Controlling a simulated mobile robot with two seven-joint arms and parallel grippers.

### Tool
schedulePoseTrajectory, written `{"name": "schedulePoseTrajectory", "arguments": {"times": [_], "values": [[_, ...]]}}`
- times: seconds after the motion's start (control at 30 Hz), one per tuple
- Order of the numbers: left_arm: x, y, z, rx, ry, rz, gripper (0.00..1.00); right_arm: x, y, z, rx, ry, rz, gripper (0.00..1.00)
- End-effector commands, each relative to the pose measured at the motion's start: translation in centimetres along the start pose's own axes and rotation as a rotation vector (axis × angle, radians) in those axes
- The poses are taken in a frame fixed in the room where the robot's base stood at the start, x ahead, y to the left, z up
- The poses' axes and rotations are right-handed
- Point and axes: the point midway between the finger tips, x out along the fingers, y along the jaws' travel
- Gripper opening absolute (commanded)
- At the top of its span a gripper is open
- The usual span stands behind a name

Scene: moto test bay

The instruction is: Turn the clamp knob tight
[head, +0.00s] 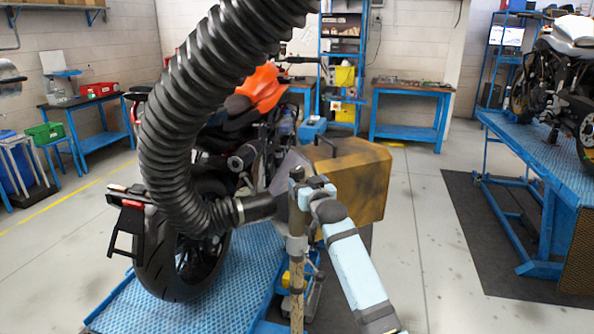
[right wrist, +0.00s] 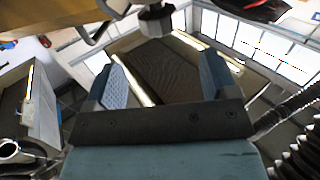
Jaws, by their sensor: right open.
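The clamp (head: 297,188) sits on an upright pole (head: 297,285) beside the wide end of the black hose. A dark, faceted knob (right wrist: 156,20), apparently the clamp knob, shows at the top of the right wrist view. I cannot make it out separately in the head view. My right gripper (right wrist: 163,68) is open, with its two blue fingers apart and nothing held between them. The knob appears above the gap between the fingertips, apart from them. In the head view my right gripper (head: 316,188) is close beside the clamp, its fingers hard to see. My left gripper is not in view.
A thick black corrugated hose (head: 165,150) curves down to the clamp. An orange and black motorcycle (head: 260,88) stands on a blue lift (head: 215,290). A worn yellow-brown box (head: 355,170) is right behind the clamp.

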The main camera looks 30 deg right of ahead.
Motion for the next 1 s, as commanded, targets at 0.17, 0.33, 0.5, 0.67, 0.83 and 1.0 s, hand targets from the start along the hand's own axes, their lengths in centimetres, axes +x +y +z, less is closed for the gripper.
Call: {"name": "schedulePoseTrajectory", "arguments": {"times": [0.17, 0.33, 0.5, 0.67, 0.83, 1.0], "values": [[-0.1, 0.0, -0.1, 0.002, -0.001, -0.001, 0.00, 4.1, 0.0, -0.2, 0.000, -0.001, 0.000, 0.80], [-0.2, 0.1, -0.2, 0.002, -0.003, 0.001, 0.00, 7.2, 0.0, -0.1, 0.000, 0.000, 0.001, 0.80], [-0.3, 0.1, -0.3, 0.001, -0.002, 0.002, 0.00, 9.0, 0.0, 0.0, 0.000, 0.000, 0.000, 0.80], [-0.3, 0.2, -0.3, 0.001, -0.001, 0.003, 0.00, 9.6, 0.0, 0.1, -0.001, -0.001, 0.000, 0.80], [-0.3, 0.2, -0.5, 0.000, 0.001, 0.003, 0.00, 9.6, 0.0, 0.1, 0.000, -0.001, 0.000, 0.80], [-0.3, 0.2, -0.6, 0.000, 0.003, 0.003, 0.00, 9.6, 0.0, 0.1, 0.000, -0.001, 0.000, 0.55]]}}
